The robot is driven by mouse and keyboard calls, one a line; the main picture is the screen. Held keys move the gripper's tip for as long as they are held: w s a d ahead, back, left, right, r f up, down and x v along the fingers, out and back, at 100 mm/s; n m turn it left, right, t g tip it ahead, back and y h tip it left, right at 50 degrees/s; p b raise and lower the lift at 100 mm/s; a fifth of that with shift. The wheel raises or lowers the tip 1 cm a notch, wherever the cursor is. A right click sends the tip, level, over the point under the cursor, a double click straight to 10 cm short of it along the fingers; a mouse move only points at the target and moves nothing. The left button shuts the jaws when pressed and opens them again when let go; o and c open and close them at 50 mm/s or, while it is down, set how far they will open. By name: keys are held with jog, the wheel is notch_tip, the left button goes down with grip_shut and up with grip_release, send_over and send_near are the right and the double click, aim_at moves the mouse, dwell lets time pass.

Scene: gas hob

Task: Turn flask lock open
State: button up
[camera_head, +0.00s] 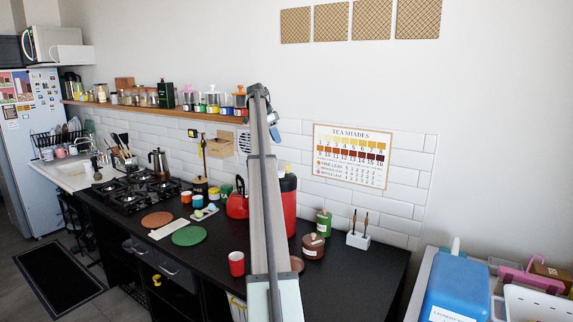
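A tall red flask (289,205) with a black top (288,182) stands on the black counter, just right of my arm. My arm covers part of its left side, and the lock on its top is too small to make out. My arm rises from the bottom middle of the view and bends at the top, above the counter. My gripper cannot be made out; the arm's far end is hidden behind its own links.
A red kettle (237,206) stands left of my arm. A red cup (236,263), brown pot (313,245), green canister (323,223) and white brush holder (358,239) stand nearby. The gas hob (138,190) is left. The counter's right front is clear.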

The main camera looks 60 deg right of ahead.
aim_at(288, 168)
jog(key=x, duration=1.3)
jog(key=shift+s+f, duration=0.1)
jog(key=shift+f, duration=0.1)
grip_shut()
